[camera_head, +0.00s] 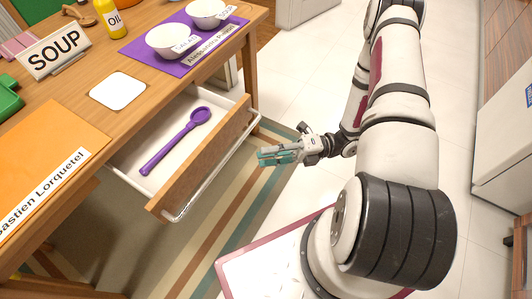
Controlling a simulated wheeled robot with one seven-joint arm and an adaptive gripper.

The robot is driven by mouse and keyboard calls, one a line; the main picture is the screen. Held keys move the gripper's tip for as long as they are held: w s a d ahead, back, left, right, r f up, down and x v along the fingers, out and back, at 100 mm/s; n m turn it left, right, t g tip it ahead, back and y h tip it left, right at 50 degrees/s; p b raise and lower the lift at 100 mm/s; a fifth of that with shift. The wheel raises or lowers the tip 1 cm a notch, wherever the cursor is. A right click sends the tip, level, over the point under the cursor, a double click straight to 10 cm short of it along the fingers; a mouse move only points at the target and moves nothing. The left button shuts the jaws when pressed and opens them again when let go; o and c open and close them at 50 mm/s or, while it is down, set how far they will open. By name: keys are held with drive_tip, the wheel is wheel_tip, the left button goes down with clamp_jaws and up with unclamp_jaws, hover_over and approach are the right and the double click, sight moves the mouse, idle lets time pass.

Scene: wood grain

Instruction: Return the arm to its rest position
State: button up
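My gripper (279,155) is at the end of my white and grey arm (392,110), to the right of the table's open drawer (197,165). It hangs in the air over the floor and striped rug, apart from the drawer front. Its teal fingers point left. I see nothing held, but the fingers are too small and overlapped to tell if they are open or shut. A purple spoon (176,140) lies inside the drawer.
On the wooden table (150,85) are two white bowls (173,40) on a purple mat, a SOUP sign (55,52), a yellow oil bottle (107,17), a white square (118,91) and an orange mat (45,150). White cabinets stand at right. The floor between is clear.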

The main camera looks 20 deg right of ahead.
idle(0.3)
drive_tip(key=s+a+r+n+g+h, duration=0.1)
drive_tip(key=s+r+n+g+h, duration=0.15)
drive_tip(key=r+n+g, duration=0.45)
drive_tip(key=s+a+r+n+g+h, duration=0.1)
drive_tip(key=r+n+g+h, duration=0.25)
drive_tip(key=r+n, duration=0.7)
drive_tip(key=s+d+r+n+t+h, duration=0.3)
drive_tip(key=s+r+n+t+h, duration=0.5)
drive_tip(key=s+r+n+h, duration=0.85)
wheel_tip(320, 180, up, 16)
drive_tip(key=w+n+t+y+p, duration=0.1)
drive_tip(key=n+t+y+p, duration=0.1)
drive_tip(key=p, duration=1.6)
drive_tip(key=shift+w+a+n+t+y, duration=0.2)
drive_tip(key=shift+w+n+t+y, duration=0.2)
drive_tip(key=shift+y, duration=0.25)
